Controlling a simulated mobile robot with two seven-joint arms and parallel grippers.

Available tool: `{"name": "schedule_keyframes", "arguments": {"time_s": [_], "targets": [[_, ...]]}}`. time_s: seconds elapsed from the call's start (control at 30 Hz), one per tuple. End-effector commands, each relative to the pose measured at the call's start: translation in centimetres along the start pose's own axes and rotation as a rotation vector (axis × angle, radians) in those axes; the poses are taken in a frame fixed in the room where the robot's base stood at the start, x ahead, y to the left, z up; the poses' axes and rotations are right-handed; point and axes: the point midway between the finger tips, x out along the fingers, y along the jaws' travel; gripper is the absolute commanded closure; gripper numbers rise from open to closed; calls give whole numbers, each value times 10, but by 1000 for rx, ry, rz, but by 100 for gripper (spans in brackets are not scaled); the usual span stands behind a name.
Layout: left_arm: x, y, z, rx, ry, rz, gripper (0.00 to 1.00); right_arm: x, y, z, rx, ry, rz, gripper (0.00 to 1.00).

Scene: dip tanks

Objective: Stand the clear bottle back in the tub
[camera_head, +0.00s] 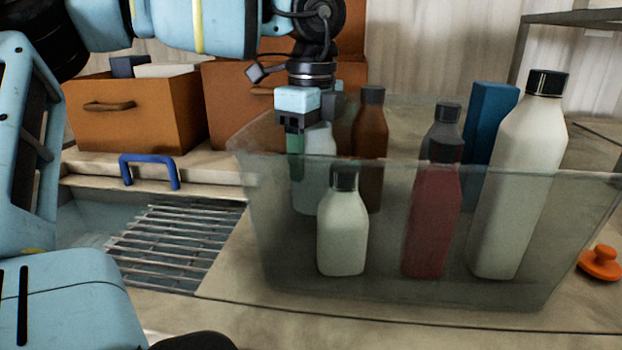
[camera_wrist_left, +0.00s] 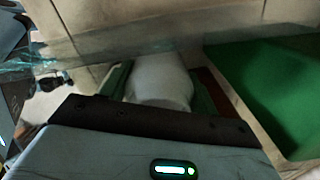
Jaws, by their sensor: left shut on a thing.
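A clear, pale bottle (camera_head: 318,180) is at the back left of the see-through tub (camera_head: 262,230), below the rim and upright. My left gripper (camera_head: 302,158) points down and is shut on its upper part, with a green-padded finger on its left side. In the left wrist view the bottle (camera_wrist_left: 160,78) is a whitish shape between the fingers. Its cap is hidden by the gripper. I cannot tell whether its base touches the tub floor. My right gripper is not in view.
In the tub stand a white bottle (camera_head: 343,235), brown bottle (camera_head: 370,140), red bottle (camera_head: 431,220), grey-capped bottle (camera_head: 442,128), tall white bottle (camera_head: 520,180) and blue container (camera_head: 490,125). A metal rack (camera_head: 175,245), blue handle (camera_head: 150,165) and orange boxes (camera_head: 150,120) are left; an orange lid (camera_head: 600,263) lies right.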

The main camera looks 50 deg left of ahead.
Motion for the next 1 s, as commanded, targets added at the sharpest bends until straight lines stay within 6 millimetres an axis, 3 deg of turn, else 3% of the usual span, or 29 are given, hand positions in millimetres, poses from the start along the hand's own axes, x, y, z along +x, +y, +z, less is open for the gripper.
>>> {"name": "schedule_keyframes", "arguments": {"time_s": [0.23,0.5,0.87,0.9,1.0], "targets": [[6,0,0,1,1,0,77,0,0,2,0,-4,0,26],[37,0,0,1,1,0,77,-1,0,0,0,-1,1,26],[42,0,0,0,0,-1,77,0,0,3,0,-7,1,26],[43,0,0,0,0,0,38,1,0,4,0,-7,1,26],[42,0,0,0,0,0,25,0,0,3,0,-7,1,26]]}}
